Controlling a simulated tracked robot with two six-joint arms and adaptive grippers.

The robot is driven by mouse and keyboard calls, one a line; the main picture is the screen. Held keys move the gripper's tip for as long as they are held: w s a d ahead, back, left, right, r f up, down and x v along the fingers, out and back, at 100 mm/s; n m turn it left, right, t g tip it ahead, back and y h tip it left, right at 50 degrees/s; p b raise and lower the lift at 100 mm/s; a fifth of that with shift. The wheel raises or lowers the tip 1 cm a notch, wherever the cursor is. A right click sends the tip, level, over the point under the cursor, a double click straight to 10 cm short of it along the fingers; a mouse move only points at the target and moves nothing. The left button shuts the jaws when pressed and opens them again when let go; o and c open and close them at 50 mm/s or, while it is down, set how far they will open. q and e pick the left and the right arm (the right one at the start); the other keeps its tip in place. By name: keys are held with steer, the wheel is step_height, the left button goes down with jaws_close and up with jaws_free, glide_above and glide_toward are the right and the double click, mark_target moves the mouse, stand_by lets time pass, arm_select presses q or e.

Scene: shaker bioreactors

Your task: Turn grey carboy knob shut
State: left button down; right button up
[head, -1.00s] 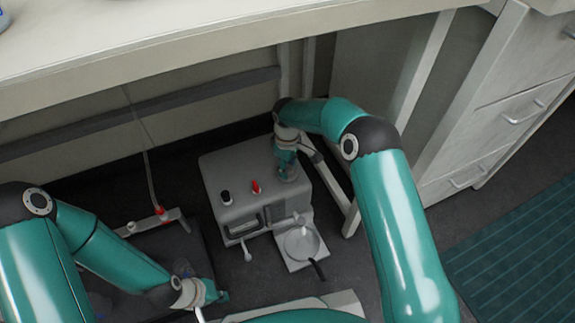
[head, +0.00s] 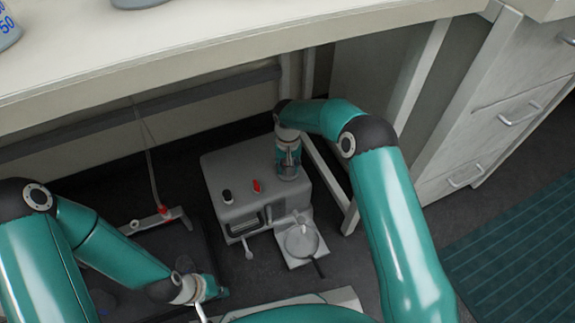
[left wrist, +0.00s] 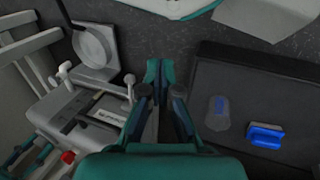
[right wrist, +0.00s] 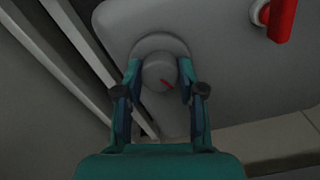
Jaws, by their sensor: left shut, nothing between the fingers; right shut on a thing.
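My right gripper (right wrist: 160,80) points down at the carboy top and is shut on the round grey knob (right wrist: 158,68). A small red mark on that knob slants toward the lower right in the right wrist view. In the head view the gripper (head: 288,172) hides the knob. My left gripper (head: 218,290) is shut and empty, low over the floor left of the carboy; it also shows in the left wrist view (left wrist: 158,66).
A plate with a round pan-like part (head: 302,240) lies in front of the carboy. A dark platform (left wrist: 225,75) with a blue item (left wrist: 265,134) is beside my left gripper. The bench top (head: 200,50) overhangs behind, and a drawer cabinet (head: 510,110) stands right.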

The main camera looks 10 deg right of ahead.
steer(key=m, duration=0.5)
steer(key=shift+m, duration=0.3)
stand_by(0.4)
steer(key=o, duration=1.1)
steer(key=shift+o, duration=0.2)
steer(key=shift+r, duration=0.15)
step_height(320, 180, up, 12)
steer(key=shift+f, duration=0.2)
